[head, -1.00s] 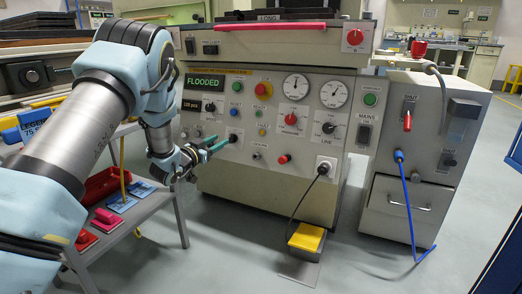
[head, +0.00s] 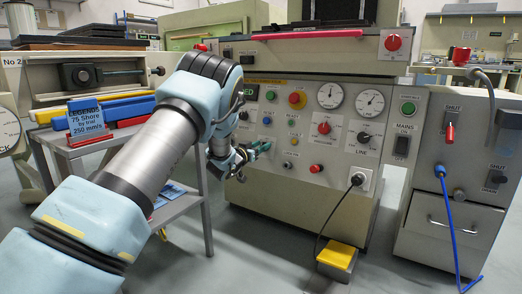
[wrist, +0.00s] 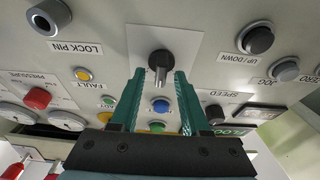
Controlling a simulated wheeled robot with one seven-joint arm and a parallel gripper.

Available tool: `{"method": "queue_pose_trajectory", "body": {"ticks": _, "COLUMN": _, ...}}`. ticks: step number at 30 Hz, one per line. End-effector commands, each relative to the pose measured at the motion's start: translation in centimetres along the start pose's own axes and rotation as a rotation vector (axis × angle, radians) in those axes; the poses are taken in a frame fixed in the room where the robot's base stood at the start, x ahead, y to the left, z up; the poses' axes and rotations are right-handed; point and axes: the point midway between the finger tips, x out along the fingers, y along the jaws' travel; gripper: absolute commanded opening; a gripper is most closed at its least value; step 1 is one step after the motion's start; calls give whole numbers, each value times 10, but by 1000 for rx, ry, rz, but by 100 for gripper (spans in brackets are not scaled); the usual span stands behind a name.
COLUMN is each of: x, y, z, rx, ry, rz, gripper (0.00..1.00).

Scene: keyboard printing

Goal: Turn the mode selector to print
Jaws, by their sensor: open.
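In the wrist view a black selector knob (wrist: 161,64) on a pale plate appears between my two green fingertips. Its pointer ridge runs towards the bottom of the picture. I cannot read a label on its plate, so I cannot confirm it as the mode selector. My gripper (wrist: 159,76) is open, with a finger on each side of the knob in the picture; I see no clear contact and cannot judge the depth. In the head view my gripper (head: 260,148) is close to the lower left of the machine's control panel (head: 335,186), and its fingers cover the knob.
A LOCK PIN knob (wrist: 48,16) and an UP/DOWN knob (wrist: 255,39) flank the selector in the wrist view. The LINE knob (head: 363,138) and a plugged cable (head: 357,180) are further right. A yellow pedal (head: 338,256) is on the floor. A shelf stand (head: 190,217) stands beside my arm.

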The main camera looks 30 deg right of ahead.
Motion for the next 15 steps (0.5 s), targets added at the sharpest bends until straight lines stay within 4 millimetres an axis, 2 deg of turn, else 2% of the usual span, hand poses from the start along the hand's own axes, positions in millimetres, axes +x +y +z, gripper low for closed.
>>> {"method": "queue_pose_trajectory", "body": {"ticks": 9, "x": 3, "y": 0, "z": 0, "rx": 1, "ry": 0, "rz": 0, "gripper": 46}}
{"method": "queue_pose_trajectory", "body": {"ticks": 15, "x": 2, "y": 0, "z": 0, "rx": 1, "ry": 0, "rz": 0, "gripper": 24}}
